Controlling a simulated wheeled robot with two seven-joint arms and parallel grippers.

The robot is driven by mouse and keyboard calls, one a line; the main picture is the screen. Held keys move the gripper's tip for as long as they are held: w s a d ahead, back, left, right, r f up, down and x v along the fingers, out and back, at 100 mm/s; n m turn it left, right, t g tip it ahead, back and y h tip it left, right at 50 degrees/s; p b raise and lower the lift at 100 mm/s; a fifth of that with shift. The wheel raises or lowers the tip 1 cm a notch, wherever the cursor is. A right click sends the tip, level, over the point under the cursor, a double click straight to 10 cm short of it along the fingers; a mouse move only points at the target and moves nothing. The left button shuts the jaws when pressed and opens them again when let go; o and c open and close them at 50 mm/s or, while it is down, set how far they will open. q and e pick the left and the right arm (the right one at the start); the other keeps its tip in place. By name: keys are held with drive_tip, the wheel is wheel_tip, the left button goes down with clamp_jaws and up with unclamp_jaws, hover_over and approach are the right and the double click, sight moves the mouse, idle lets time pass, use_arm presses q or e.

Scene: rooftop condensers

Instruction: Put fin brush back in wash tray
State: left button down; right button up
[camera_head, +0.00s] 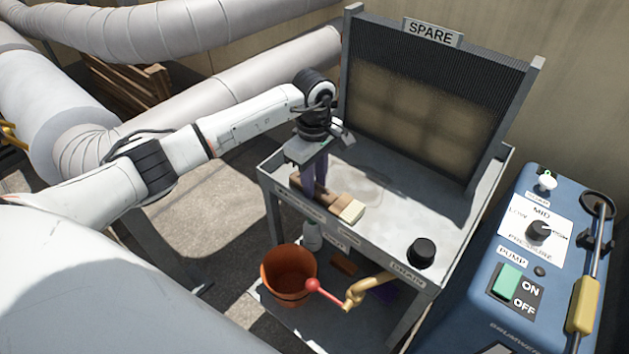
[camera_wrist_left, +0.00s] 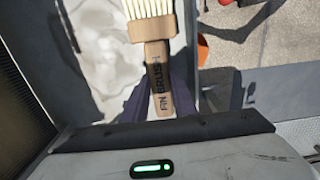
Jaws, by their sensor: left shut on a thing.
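The fin brush (camera_head: 345,207) has a wooden handle and block with pale bristles. My left gripper (camera_head: 313,192) points down and is shut on its handle. The brush is over the front left part of the grey metal wash tray (camera_head: 385,235); I cannot tell whether it touches the tray. My right gripper is not in view.
A panel marked SPARE (camera_head: 430,110) stands at the tray's back. A black knob (camera_head: 421,252) is at the tray's front right. An orange bucket (camera_head: 288,275) and a red-ended yellow valve handle (camera_head: 330,292) are below. A blue pump unit (camera_head: 530,270) stands right.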

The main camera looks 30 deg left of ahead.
use_arm(q)
drive_tip(key=c, duration=1.5)
unclamp_jaws()
drive_tip(key=shift+f, duration=0.1)
drive_tip(key=shift+o, duration=0.2)
wheel_tip(320, 180, up, 12)
drive_tip(key=shift+r+p, duration=0.2)
drive_tip(key=shift+p, duration=0.2)
